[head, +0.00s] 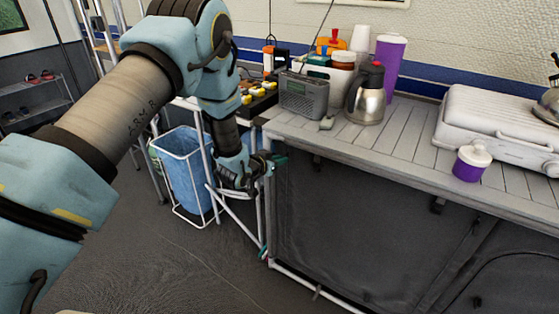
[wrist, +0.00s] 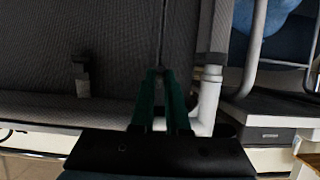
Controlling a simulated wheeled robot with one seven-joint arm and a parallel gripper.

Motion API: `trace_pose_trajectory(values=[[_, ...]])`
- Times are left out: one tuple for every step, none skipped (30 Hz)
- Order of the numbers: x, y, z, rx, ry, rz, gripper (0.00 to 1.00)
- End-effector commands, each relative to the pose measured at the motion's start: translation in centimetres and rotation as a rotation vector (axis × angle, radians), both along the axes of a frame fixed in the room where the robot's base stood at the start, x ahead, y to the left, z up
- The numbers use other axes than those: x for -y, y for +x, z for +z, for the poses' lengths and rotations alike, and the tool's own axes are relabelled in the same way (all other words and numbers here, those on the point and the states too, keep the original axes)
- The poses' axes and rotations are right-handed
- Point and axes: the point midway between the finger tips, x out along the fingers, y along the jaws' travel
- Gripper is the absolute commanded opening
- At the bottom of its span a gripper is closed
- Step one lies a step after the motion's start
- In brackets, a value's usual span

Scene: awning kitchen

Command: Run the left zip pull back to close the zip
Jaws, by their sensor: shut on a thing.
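The dark fabric front (head: 365,215) hangs below the counter. In the wrist view it fills the upper left (wrist: 75,35), and a thin zip line (wrist: 161,35) runs up the picture from the fingertips. My gripper (head: 277,160) is at the top left corner of the fabric, just under the counter edge. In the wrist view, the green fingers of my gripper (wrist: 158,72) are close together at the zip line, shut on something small. The left zip pull is hidden between the fingertips, so its shape cannot be made out.
A white pipe frame (wrist: 209,100) stands close to the right of the fingers. A blue bin (head: 183,170) in a wire stand is left of my gripper. A dark strap tab (wrist: 82,75) hangs on the fabric. The counter (head: 410,150) holds a radio (head: 303,93) and a steel jug (head: 366,97).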

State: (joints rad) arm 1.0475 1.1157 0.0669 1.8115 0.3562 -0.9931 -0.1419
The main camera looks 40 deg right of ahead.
Motion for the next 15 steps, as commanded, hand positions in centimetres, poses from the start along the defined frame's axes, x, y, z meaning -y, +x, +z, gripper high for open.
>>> trace_pose_trajectory(values=[[0.0, 0.0, -0.2, 0.000, 0.000, 0.000, 0.00], [0.0, 0.0, -0.4, 0.000, 0.000, 0.000, 0.00], [0.0, 0.0, -0.7, -0.001, 0.001, 0.000, 0.00], [0.0, 0.0, -1.1, -0.001, 0.001, 0.000, 0.00], [0.0, 0.0, -1.5, -0.001, 0.001, 0.000, 0.00], [-0.1, 0.0, -2.1, -0.001, 0.001, 0.000, 0.00], [-0.1, 0.0, -2.6, -0.001, 0.001, 0.001, 0.00], [-0.1, 0.0, -3.2, -0.001, 0.001, 0.001, 0.00], [-0.1, 0.0, -4.1, -0.001, 0.002, 0.001, 0.00], [-0.1, 0.0, -4.9, -0.001, 0.001, 0.001, 0.00], [-0.1, 0.1, -5.7, -0.002, 0.001, 0.002, 0.00], [-0.1, 0.1, -6.8, -0.002, 0.001, 0.002, 0.00], [-0.1, 0.1, -7.7, -0.002, 0.001, 0.002, 0.00], [-0.1, 0.1, -8.6, -0.002, 0.001, 0.002, 0.00], [-0.1, 0.0, -10.0, -0.002, 0.002, 0.002, 0.00]])
